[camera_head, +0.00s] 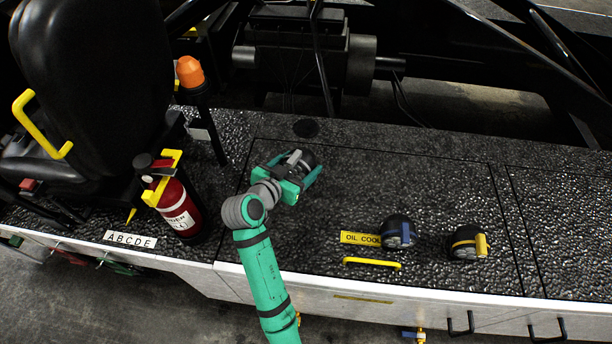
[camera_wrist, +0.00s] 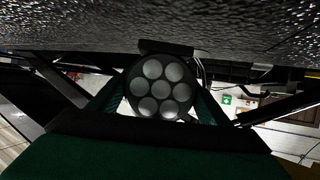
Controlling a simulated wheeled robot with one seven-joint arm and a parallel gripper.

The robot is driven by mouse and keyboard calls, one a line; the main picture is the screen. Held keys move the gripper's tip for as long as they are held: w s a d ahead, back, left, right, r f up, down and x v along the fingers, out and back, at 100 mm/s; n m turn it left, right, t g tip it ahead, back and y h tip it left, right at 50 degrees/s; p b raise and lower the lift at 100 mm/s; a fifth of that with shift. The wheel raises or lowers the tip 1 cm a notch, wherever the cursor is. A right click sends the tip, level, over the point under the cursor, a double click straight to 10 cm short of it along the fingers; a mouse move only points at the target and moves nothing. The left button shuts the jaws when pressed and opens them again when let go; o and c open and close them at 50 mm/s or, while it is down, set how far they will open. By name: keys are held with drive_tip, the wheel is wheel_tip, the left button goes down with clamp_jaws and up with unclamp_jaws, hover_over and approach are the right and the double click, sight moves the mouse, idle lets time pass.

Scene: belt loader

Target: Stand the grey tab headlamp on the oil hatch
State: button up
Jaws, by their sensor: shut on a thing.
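My gripper (camera_head: 298,178) is shut on the grey tab headlamp (camera_head: 309,159), over the left part of the oil hatch. In the wrist view the headlamp (camera_wrist: 160,86) shows its round face of several pale lenses between my green fingers, with a dark flat piece at the top of the picture side. The oil hatch (camera_head: 340,190) is a dark, rough-textured panel with thin seams, a yellow "OIL COOL" label (camera_head: 360,239) and a yellow handle (camera_head: 371,263). The hatch surface lies close to the headlamp; I cannot tell whether they touch.
A blue tab headlamp (camera_head: 397,232) stands by the label, partly covering it. A yellow tab headlamp (camera_head: 467,243) stands to its right. A red extinguisher (camera_head: 181,212) and a black seat (camera_head: 95,75) are at left. The hatch's middle is clear.

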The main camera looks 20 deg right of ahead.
sight(300, 177)
drive_tip(key=shift+f, duration=2.8)
drive_tip(key=o, duration=1.4)
drive_tip(key=shift+f, duration=0.1)
drive_tip(key=v, duration=1.2)
